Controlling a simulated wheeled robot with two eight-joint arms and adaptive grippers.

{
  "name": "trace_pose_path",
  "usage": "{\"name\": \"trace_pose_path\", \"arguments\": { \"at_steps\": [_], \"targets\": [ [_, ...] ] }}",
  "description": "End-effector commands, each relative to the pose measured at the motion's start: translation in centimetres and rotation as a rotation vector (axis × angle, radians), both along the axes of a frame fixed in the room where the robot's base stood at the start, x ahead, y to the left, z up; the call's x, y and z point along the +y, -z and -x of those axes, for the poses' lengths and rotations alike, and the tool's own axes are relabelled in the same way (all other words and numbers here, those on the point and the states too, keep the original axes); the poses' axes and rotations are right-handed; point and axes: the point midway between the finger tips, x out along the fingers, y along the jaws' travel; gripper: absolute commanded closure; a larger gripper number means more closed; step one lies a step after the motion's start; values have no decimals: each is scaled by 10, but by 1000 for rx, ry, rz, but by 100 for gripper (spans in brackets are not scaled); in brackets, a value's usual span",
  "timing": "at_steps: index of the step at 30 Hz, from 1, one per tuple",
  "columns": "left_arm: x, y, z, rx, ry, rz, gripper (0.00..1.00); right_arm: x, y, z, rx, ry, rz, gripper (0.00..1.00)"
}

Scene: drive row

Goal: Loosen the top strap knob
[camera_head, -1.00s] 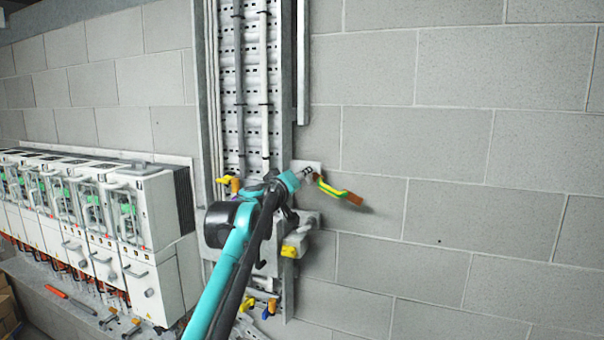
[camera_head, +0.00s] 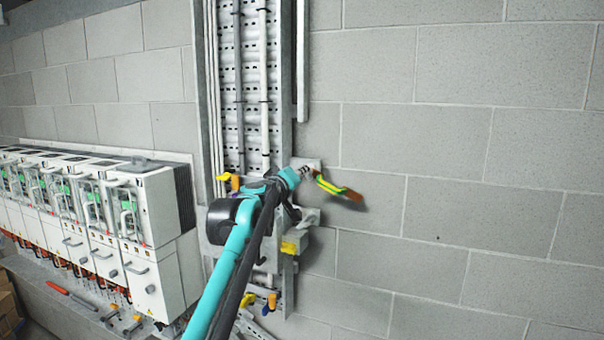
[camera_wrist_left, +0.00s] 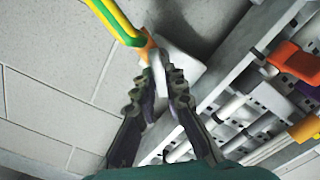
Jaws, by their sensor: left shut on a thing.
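A green-and-yellow strap (camera_head: 328,186) with a copper-coloured free end sticks out to the right from a small pale plate (camera_head: 313,162) on the block wall. The strap also shows in the left wrist view (camera_wrist_left: 118,20), its orange end close to my fingertips. My left gripper (camera_head: 304,171) is at the strap's wall end. In the wrist view its two dark fingers (camera_wrist_left: 162,82) are closed around the top strap knob, which they mostly hide. A white plate (camera_wrist_left: 188,68) lies just behind them. My right gripper is in neither view.
A perforated metal cable channel (camera_head: 250,120) rises just left of the gripper. White drive cabinets (camera_head: 150,280) stand at left. The wall at right is bare.

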Motion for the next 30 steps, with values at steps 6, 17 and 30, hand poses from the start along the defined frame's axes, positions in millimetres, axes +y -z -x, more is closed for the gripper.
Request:
{"name": "trace_pose_path", "arguments": {
  "at_steps": [6,17,30],
  "targets": [
    [1,-1,0,58,-1,138,100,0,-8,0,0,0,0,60],
    [2,1,-1,187,-2,452,100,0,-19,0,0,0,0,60],
    [2,4,-1,347,-2,837,100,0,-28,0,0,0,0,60]
  ]
}}
